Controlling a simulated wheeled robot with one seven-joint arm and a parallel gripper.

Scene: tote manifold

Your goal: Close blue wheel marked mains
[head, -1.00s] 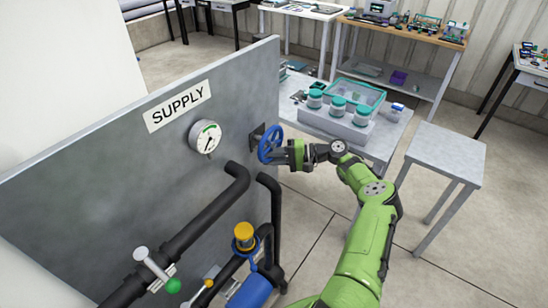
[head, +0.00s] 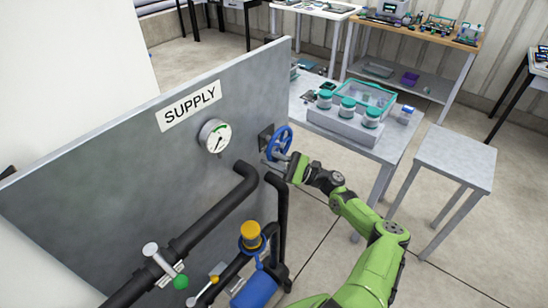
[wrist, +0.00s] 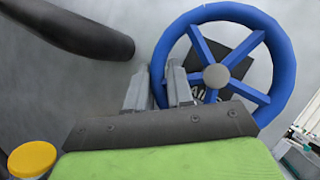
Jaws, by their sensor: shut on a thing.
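The blue wheel (head: 283,138) stands upright at the right end of the grey panel. It fills the upper right of the wrist view (wrist: 285,60), with spokes and a grey hub. Behind it a dark plate (wrist: 232,83) carries white letters, partly hidden by a spoke and only partly readable. My gripper (head: 273,165) is at the lower part of the wheel. In the wrist view its two fingers (wrist: 158,88) sit either side of the rim at the wheel's lower left, shut on it.
The grey panel (head: 100,165) carries a SUPPLY label (head: 190,105) and a gauge (head: 215,136). Black pipes (head: 205,225), a green-knobbed lever (head: 165,265) and a yellow-capped fitting (head: 250,237) lie below. A table with jars (head: 348,108) and a stool (head: 455,160) stand right.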

